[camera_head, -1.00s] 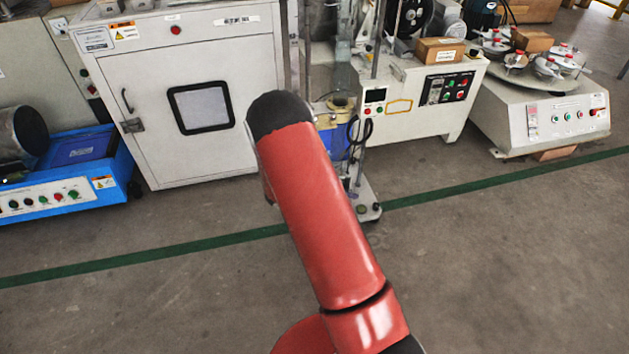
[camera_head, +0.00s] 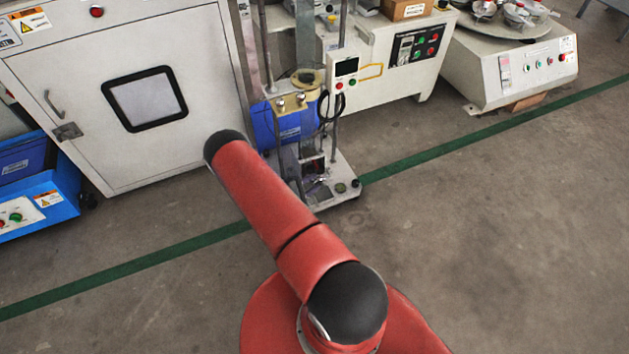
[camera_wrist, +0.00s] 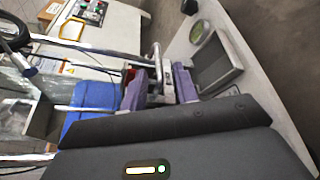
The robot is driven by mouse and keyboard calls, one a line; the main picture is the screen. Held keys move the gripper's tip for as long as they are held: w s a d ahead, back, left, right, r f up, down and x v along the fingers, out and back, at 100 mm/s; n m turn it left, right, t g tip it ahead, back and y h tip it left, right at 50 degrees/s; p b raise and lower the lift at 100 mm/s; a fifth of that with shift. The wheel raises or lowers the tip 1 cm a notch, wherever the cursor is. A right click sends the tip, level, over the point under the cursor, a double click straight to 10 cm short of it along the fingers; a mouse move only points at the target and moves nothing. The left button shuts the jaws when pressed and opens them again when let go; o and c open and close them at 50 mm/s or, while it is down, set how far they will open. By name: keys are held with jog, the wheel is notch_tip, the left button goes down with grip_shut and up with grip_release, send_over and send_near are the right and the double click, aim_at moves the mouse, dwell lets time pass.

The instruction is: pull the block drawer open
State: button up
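A tall test stand with metal posts (camera_head: 338,83) stands at the centre in the head view. Low on it is a small dark box with red inside (camera_head: 315,165), possibly the block drawer; a drawer handle is not clear. My gripper (camera_wrist: 159,86) shows two purple fingers in the wrist view, spread apart. Small silver and dark parts of the stand show between or just behind them; I cannot tell if they touch.
The stand's base plate (camera_head: 347,186) carries round knobs. A blue cylinder (camera_head: 288,122) sits behind the posts. A white cabinet (camera_head: 60,85) is on the left, and white machines (camera_head: 520,75) are at the back right. The floor at right is clear.

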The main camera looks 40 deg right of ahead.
jog(key=shift+x, duration=0.95)
grip_shut()
jog(key=shift+s, duration=0.15)
